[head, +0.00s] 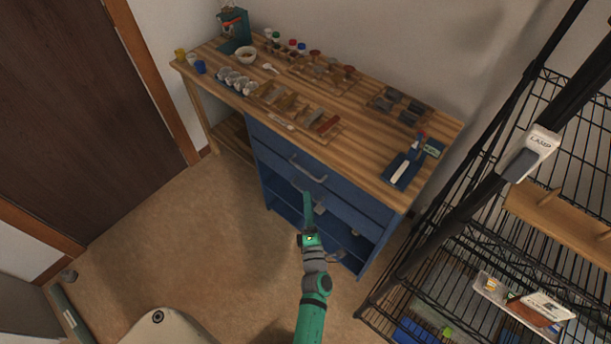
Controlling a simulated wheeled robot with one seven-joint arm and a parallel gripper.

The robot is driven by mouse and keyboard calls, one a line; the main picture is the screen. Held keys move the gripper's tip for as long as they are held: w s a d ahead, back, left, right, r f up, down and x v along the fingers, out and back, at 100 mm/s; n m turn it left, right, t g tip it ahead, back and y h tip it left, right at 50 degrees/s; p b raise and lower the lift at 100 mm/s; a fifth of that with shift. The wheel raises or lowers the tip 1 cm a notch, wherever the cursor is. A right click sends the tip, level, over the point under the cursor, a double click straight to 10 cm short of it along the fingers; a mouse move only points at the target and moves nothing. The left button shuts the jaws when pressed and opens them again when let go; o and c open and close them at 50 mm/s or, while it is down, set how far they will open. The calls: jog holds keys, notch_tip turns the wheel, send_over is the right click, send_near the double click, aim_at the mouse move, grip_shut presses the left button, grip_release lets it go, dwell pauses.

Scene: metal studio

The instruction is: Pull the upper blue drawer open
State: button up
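The blue cabinet (268,190) stands under a wooden workbench. Its upper blue drawer (345,198) spans the top of the front and looks flush with it. A grey bar handle (308,170) runs across the drawer front. My gripper (309,203) is in front of the cabinet, just below the handle in the picture, and appears apart from it. My green arm reaches up from the bottom. The fingers are seen nearly end-on, so their opening is unclear. My gripper and arm hide part of the cabinet front below the drawer.
The benchtop (350,155) holds trays, cups, a bowl (246,54) and tools. The floor (190,235) left of the cabinet is clear.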

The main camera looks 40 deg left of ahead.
jog(key=x, duration=0.9)
jog(key=shift+w, duration=0.25)
jog(key=shift+a+r, duration=0.1)
jog(key=shift+a, duration=0.1)
grip_shut()
